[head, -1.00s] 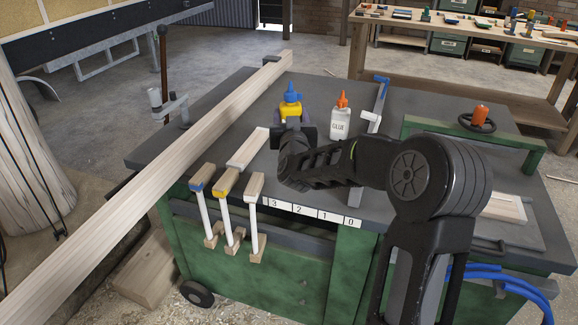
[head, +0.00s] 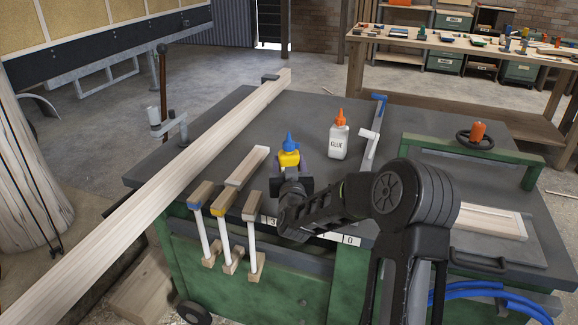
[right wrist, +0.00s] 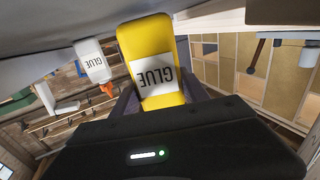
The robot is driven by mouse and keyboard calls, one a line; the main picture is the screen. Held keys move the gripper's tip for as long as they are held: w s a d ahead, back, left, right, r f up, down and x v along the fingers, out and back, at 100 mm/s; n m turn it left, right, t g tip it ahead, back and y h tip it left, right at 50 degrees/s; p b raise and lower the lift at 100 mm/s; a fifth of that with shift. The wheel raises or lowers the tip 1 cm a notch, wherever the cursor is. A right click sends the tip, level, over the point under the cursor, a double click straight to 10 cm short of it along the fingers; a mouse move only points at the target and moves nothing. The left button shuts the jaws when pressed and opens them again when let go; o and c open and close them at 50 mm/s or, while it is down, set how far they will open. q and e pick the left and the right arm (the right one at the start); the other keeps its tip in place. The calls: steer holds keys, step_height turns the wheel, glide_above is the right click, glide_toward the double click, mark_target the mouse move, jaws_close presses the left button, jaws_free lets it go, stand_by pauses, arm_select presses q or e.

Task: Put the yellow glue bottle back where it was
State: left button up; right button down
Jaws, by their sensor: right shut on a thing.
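The yellow glue bottle (head: 289,158) with a blue cap is upright over the dark bench top, near its front edge. My right gripper (head: 291,172) is shut on it and hides its lower part in the head view. In the right wrist view the yellow bottle (right wrist: 152,45) shows its GLUE label upside down between the fingers. I cannot tell whether its base touches the bench. A white glue bottle (head: 338,143) with an orange cap stands apart on the bench, to the right and farther back. My left gripper is not in view.
A pale wood block (head: 247,167) lies just left of the gripper. Several clamps (head: 226,228) hang at the front edge. A long beam (head: 180,170) crosses the left side. The bench top behind the yellow bottle is clear.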

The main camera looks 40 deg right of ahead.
steer(key=shift+f, duration=0.3)
steer(key=shift+f, duration=0.15)
steer(key=c, duration=0.6)
jaws_free()
steer(key=shift+s+a, duration=0.15)
steer(key=shift+s, duration=0.1)
steer(key=b+v, duration=0.1)
steer(key=v, duration=1)
steer(key=shift+s+a, duration=0.1)
steer(key=shift+s, duration=0.15)
